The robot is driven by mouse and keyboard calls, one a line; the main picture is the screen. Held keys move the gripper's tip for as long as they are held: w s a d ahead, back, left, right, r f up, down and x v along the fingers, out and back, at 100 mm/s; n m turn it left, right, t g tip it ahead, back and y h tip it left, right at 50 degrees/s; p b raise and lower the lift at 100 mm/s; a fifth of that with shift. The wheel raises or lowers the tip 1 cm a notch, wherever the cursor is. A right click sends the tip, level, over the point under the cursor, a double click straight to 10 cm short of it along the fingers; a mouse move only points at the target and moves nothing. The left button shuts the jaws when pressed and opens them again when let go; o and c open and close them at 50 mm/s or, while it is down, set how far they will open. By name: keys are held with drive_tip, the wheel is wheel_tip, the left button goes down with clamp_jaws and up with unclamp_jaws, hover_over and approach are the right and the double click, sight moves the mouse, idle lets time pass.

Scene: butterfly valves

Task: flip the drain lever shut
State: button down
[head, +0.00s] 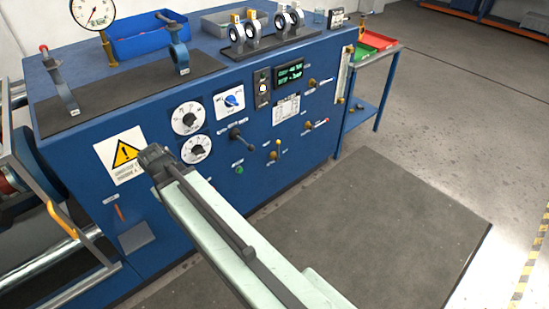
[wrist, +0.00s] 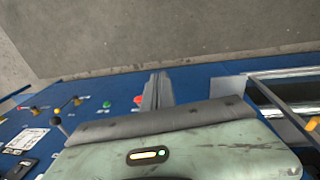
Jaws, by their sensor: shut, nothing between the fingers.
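The blue panel front carries small levers whose labels are too small to read, so I cannot tell which is the drain lever. A red-handled brass valve (head: 310,125) sits at the lower right of the panel in the head view and at the left edge in the wrist view (wrist: 33,108). A yellow-tipped brass valve (head: 274,155) is left of it, also in the wrist view (wrist: 70,104). My gripper (wrist: 158,78) is shut and empty, close to a red knob (wrist: 138,99) in the wrist view. In the head view my arm hides the gripper.
A black-handled lever (head: 238,134), a green button (head: 239,170) and dials (head: 187,118) are on the panel. A metal-framed unit (head: 45,205) with rails stands at the left. Floor and dark mat (head: 380,220) in front are clear.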

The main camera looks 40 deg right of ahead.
drive_tip(key=w+d+f+h+b, duration=0.3)
drive_tip(key=w+d+f+b, duration=0.1)
drive_tip(key=d+f+b, duration=0.5)
drive_tip(key=w+d+f+h+b, duration=0.35)
drive_tip(key=d+f+b, duration=0.35)
drive_tip(key=d+b, duration=0.3)
drive_tip(key=w+d+f+h+b, duration=0.2)
drive_tip(key=d+f+h+b, duration=0.1)
drive_tip(key=d+b, duration=0.5)
drive_tip(key=w+d+f+n+t+h+b, duration=0.1)
drive_tip(key=w+d+f+h+b, duration=0.1)
drive_tip(key=d+b, duration=0.6)
drive_tip(key=w+d+f+t+h+b, duration=0.1)
drive_tip(key=w+d+f+h+b, duration=0.2)
drive_tip(key=d+b, duration=0.6)
drive_tip(key=shift+f+n+h+b, duration=0.4)
drive_tip(key=shift+f+h+b, duration=0.15)
drive_tip(key=shift+f+h, duration=0.15)
drive_tip(key=shift+w, duration=0.1)
drive_tip(key=w+d, duration=0.1)
drive_tip(key=d, duration=1.3)
drive_tip(key=shift+w, duration=0.4)
drive_tip(key=shift+w+a, duration=0.1)
